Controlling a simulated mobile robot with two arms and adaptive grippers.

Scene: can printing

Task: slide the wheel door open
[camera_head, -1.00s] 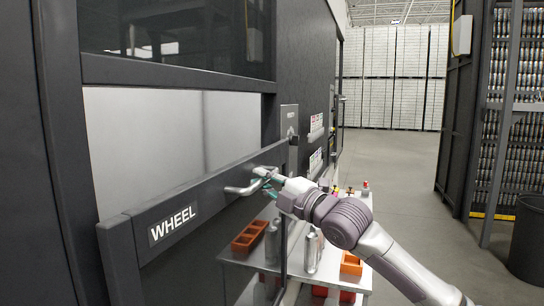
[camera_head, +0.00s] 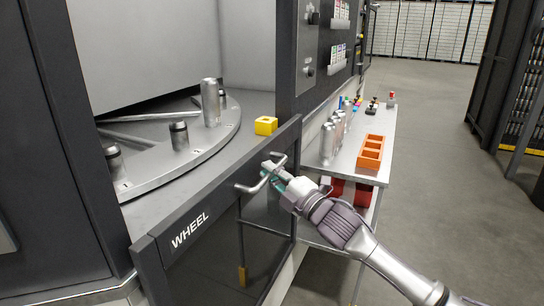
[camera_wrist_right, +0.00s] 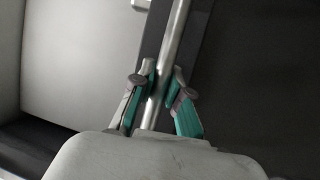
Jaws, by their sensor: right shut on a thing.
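The wheel door is a dark framed panel (camera_head: 217,222) with a white "WHEEL" label (camera_head: 190,230) and a silver bar handle (camera_head: 247,187) near its top edge. It stands low, and the opening above it shows the wheel inside. My right gripper (camera_head: 270,174) is shut on the handle. In the right wrist view its teal-padded fingers (camera_wrist_right: 158,85) lie on both sides of the silver handle bar (camera_wrist_right: 175,35). The turntable wheel (camera_head: 190,150) carries a silver can (camera_head: 211,103) and several short dark-topped posts (camera_head: 179,136). My left gripper is not in view.
A yellow block (camera_head: 266,125) sits on the ledge inside the machine. A side table (camera_head: 345,178) to the right holds silver cans (camera_head: 328,142), an orange tray (camera_head: 370,152) and small coloured items, close behind my right arm. Floor further right is clear.

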